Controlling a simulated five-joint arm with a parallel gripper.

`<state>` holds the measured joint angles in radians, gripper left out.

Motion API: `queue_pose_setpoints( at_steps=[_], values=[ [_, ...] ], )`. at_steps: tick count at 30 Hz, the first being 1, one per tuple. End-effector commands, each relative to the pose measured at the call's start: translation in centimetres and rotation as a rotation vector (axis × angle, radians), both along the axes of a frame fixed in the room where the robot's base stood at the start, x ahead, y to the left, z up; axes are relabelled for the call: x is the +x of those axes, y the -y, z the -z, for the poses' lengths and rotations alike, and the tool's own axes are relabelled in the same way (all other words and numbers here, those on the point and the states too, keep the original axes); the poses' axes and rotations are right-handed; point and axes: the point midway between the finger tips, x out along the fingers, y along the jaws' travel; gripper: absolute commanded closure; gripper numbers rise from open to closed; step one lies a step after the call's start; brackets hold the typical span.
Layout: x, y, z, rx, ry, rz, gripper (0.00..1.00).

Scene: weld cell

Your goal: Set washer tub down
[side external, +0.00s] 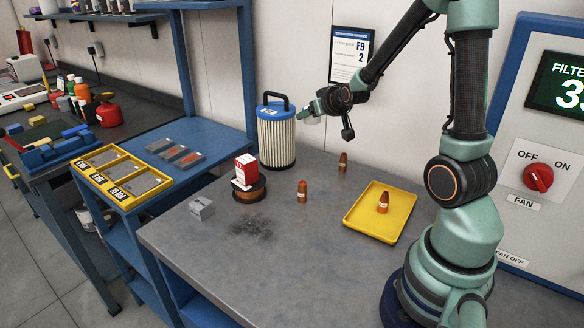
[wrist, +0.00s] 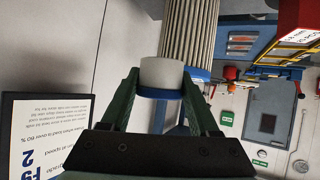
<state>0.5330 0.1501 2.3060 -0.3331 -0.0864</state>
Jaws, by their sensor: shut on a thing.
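The washer tub is a small whitish cylinder with a blue band (wrist: 162,74), held between the green fingers of my gripper (wrist: 161,88) in the wrist view. In the side view the pale tub (side external: 307,118) shows at the tip of my gripper (side external: 315,108), in the air above the workbench (side external: 320,245). My gripper is shut on it, just right of the tall pleated filter (side external: 276,138). The filter also shows behind the tub in the wrist view (wrist: 190,38). I cannot tell whether tub and filter touch.
A yellow tray (side external: 358,218) holds one copper-coloured nozzle (side external: 383,203); two more nozzles (side external: 302,191) (side external: 343,162) stand on the bench. A red-and-white box (side external: 245,170) sits on a wire spool (side external: 249,192). A grey block (side external: 202,208) is at left.

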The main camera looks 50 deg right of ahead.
Motion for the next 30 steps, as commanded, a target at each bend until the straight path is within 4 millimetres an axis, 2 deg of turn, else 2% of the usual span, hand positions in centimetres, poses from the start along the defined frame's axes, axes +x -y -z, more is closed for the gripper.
queue_pose_setpoints(
  at_steps=[4, 7, 11, 15, 21, 25, 30],
  values=[
    [0.3, -0.5, -1.3, -0.002, 0.004, -0.012, 1.0],
    [1.2, -2.3, -2.5, -0.003, 0.006, -0.052, 1.0],
    [2.8, -6.9, -4.9, -0.004, 0.008, -0.151, 1.0],
    [4.0, -13.3, -7.8, -0.003, 0.008, -0.284, 1.0],
    [3.8, -21.0, -11.2, -0.002, 0.006, -0.443, 1.0],
    [3.2, -23.8, -12.5, -0.001, 0.004, -0.505, 1.0],
    [2.9, -25.2, -13.0, 0.0, 0.001, -0.534, 1.0]
  ],
)
